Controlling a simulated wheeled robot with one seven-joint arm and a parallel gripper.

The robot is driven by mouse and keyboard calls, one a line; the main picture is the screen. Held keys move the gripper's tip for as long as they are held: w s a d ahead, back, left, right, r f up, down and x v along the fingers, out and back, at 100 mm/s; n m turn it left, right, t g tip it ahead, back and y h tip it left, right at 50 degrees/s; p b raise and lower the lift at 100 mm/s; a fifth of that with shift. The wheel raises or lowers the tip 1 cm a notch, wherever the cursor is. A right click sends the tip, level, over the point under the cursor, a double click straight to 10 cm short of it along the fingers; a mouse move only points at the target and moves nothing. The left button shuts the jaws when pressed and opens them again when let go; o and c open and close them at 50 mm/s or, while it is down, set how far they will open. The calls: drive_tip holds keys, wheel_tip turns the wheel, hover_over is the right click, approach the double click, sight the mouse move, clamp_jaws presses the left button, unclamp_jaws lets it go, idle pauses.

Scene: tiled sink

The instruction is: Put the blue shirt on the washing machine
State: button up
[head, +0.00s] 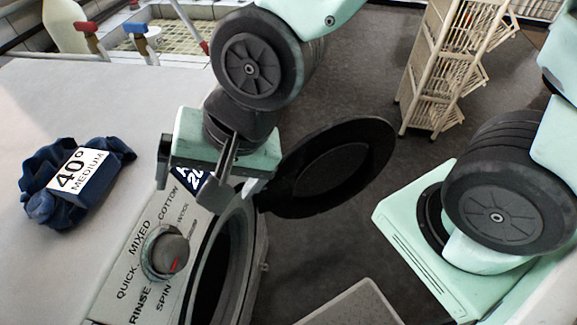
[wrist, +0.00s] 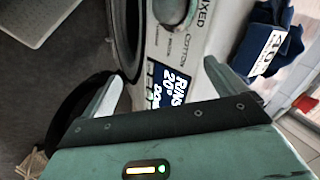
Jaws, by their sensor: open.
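The blue shirt (head: 72,185) lies crumpled on the pale flat top of the washing machine (head: 30,110), at the left of the head view. A white tag on it reads 40° MEDIUM. It also shows at the upper right of the wrist view (wrist: 268,45). My gripper (head: 194,182) is open and empty, over the far part of the control panel, to the right of the shirt and apart from it.
The machine's round door (head: 338,165) hangs open to the right of its dark opening. A dial (head: 166,252) sticks out of the panel. A wooden rack (head: 440,65) stands at the back right. Taps (head: 140,40) and a tiled basin are at the back left.

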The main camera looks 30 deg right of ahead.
drive_tip(key=s+d+n+g+h, duration=0.3)
drive_tip(key=s+d+n, duration=0.1)
drive_tip(key=d+n, duration=0.5)
drive_tip(key=shift+s+d+r+n+h, duration=0.25)
drive_tip(key=shift+r+n+h, duration=0.15)
drive_tip(key=shift+n, duration=1)
